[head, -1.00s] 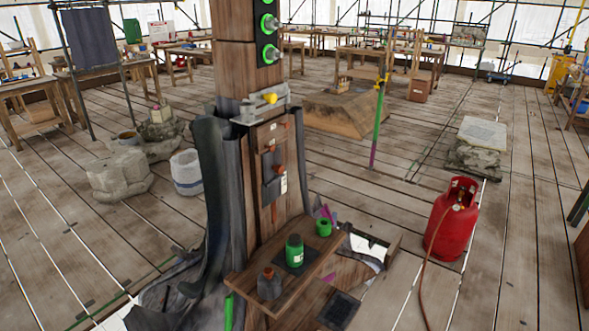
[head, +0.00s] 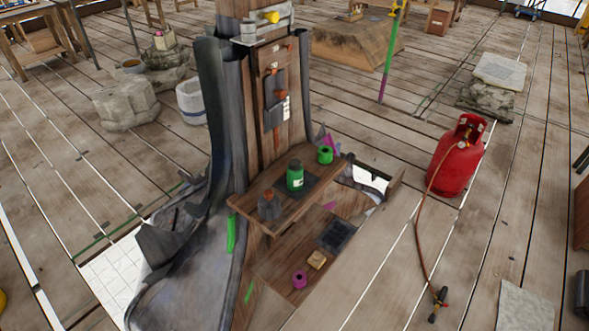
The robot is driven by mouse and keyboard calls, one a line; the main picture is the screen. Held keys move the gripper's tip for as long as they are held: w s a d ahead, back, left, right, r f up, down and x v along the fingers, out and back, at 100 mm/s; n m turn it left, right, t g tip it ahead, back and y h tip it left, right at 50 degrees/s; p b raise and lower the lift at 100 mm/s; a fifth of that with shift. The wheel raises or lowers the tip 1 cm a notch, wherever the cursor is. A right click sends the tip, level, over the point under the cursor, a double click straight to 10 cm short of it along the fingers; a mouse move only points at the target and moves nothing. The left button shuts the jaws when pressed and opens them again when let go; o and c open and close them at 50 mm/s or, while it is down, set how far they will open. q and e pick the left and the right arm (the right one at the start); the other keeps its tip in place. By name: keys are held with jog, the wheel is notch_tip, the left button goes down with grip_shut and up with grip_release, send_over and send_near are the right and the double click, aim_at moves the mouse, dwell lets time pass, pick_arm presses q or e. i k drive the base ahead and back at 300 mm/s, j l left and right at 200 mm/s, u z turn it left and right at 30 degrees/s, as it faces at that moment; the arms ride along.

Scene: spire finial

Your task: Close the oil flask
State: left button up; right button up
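On a small wooden shelf (head: 287,206) fixed to the post stand a green bottle (head: 295,177) with a pale label and dark top, and a small grey flask-like vessel (head: 270,206) with an orange-brown top. Both are upright. I cannot tell for sure which one is the oil flask, or whether either top is a fitted cap. A green ring-like piece (head: 325,155) with a dark opening sits at the shelf's far right end. The green bottle stands by a dark square patch. Neither of my grippers is in view.
Below the shelf are a magenta ring (head: 299,280), a small tan block (head: 317,260) and a dark square pad (head: 337,236). A red gas cylinder (head: 455,158) with a hose ending in a torch (head: 438,303) stands right. Dark sheeting drapes the post's left. Floor between is clear.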

aim_at(294, 179)
jog(key=k+l+u, duration=0.15)
jog(key=l, duration=0.3)
jog(key=k+l+u, duration=0.2)
jog(key=l, duration=0.2)
jog(key=k+l+u, duration=0.15)
jog(key=l, duration=0.25)
